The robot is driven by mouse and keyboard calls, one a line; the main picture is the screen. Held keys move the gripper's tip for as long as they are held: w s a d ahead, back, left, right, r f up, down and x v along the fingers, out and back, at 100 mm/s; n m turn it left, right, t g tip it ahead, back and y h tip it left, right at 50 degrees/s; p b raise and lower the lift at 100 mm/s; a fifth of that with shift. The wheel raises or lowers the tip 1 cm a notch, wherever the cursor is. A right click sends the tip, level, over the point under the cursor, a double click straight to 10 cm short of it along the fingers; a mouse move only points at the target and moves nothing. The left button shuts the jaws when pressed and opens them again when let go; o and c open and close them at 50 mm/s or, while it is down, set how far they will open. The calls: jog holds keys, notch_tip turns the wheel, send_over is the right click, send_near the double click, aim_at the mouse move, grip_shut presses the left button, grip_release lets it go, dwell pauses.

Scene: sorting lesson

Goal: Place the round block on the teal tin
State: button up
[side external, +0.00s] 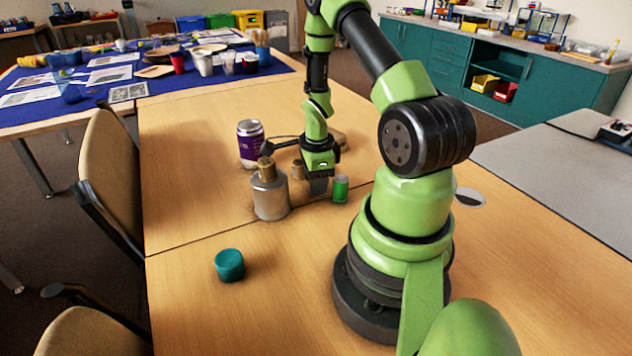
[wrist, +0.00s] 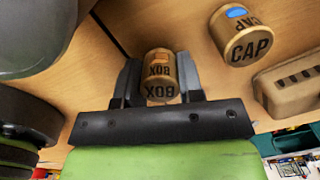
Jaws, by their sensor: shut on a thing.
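My gripper (side external: 318,184) points down, low over the table, between the silver bottle and a green cylinder. In the wrist view my gripper (wrist: 160,85) is shut on a tan round block (wrist: 160,72) with the word BOX on it. In the side view this block is hidden or cannot be told apart at the fingers. The teal tin (side external: 230,265) stands upright at the front left of the table, apart from the gripper, with nothing on its top. The tin does not show in the wrist view.
A silver bottle (side external: 270,197) with a tan top stands left of my gripper, and a green cylinder (side external: 341,188) stands right. A purple can (side external: 250,143) is behind. The wrist view shows a CAP cylinder (wrist: 240,38) and a slotted tan block (wrist: 290,84). Table around the tin is clear.

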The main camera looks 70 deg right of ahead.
notch_tip(320, 180, up, 10)
jog(key=shift+f, duration=0.1)
notch_tip(320, 180, up, 9)
jog(key=n+y, duration=0.1)
jog(key=n, duration=1.2)
send_over(228, 258)
jog(key=shift+g, duration=0.3)
notch_tip(228, 258, down, 11)
jog(key=shift+r, duration=0.15)
jog(key=shift+f, duration=2.3)
jog(key=o, duration=1)
jog(key=shift+f, duration=0.1)
jog(key=shift+c, duration=0.2)
